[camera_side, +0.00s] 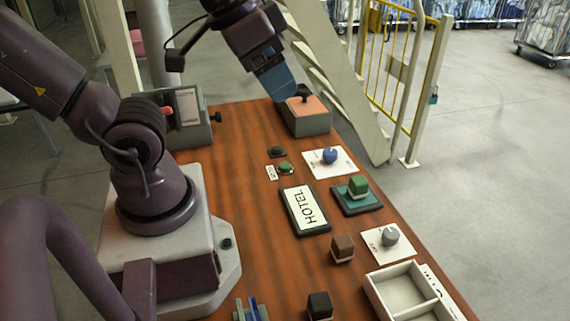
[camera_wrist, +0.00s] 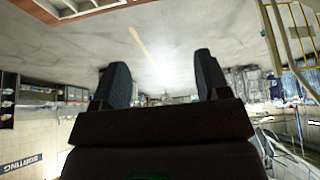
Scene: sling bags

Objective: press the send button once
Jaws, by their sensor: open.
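The label is too small to read, so I cannot tell which one is the send button. My gripper (camera_side: 279,84) is raised above the far end of the table, beyond and above both buttons and apart from them. In the wrist view its two fingers (camera_wrist: 162,78) are spread with nothing between them. The wrist view shows no buttons.
A grey box with an orange top (camera_side: 306,112) and dark knob stands close under my gripper. A panel box (camera_side: 186,112) stands at back left.

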